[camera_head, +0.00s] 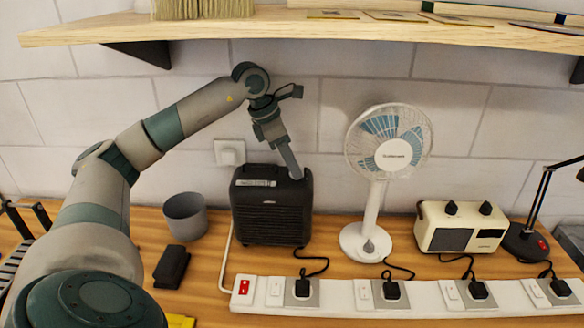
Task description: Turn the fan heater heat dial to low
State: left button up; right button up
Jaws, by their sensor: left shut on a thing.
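The fan heater (270,217) is a black box with a front grille, upright on the wooden bench left of the white fan. A pale marked panel shows on its top left. My left gripper (297,176) reaches down from above to the heater's top right corner. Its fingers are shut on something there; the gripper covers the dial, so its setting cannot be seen. My right gripper is not in view.
A white fan (385,160) stands close on the right, then a cream radio (460,228) and a black lamp (528,240). A grey cup (185,216) is on the left. A power strip (420,296) runs along the front. A wooden shelf (270,27) hangs above.

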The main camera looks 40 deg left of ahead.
pick_arm(q)
jog(key=shift+d+n+y+b, duration=0.1)
jog(key=shift+n+y+b, duration=0.35)
jog(key=shift+n, duration=0.75)
jog(key=o, duration=1)
jog(key=shift+o, duration=0.2)
jog(key=shift+s+r, duration=0.1)
jog(key=shift+r, duration=0.05)
jog(key=b+v, duration=0.1)
jog(key=v, duration=0.4)
jog(key=shift+s+r+b, duration=0.2)
jog(key=shift+r+b, duration=0.1)
jog(key=shift+b, duration=0.1)
jog(key=shift+v, duration=0.8)
